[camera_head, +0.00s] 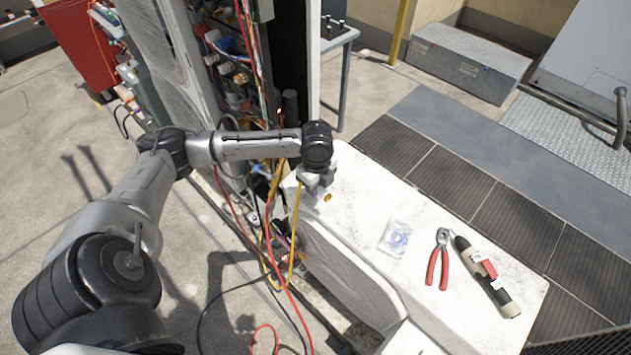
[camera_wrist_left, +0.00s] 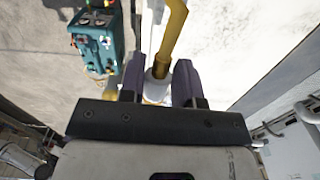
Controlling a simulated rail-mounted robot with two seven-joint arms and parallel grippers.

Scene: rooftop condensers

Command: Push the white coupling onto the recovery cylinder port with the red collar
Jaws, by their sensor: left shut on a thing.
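The hose also hangs beside the gripper in the head view (camera_head: 296,225). A small brass-coloured piece (camera_head: 328,198) shows just below the jaws. I cannot make out the recovery cylinder port or a red collar in either view. My right gripper is not in view.
The white top (camera_head: 365,205) carries a clear bag (camera_head: 396,238), red-handled pliers (camera_head: 438,260) and a dark-and-beige tool (camera_head: 487,278). An open wiring cabinet (camera_head: 235,70) stands behind my arm. A red hose (camera_head: 272,265) hangs at the left. The wrist view shows a teal device (camera_wrist_left: 97,42).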

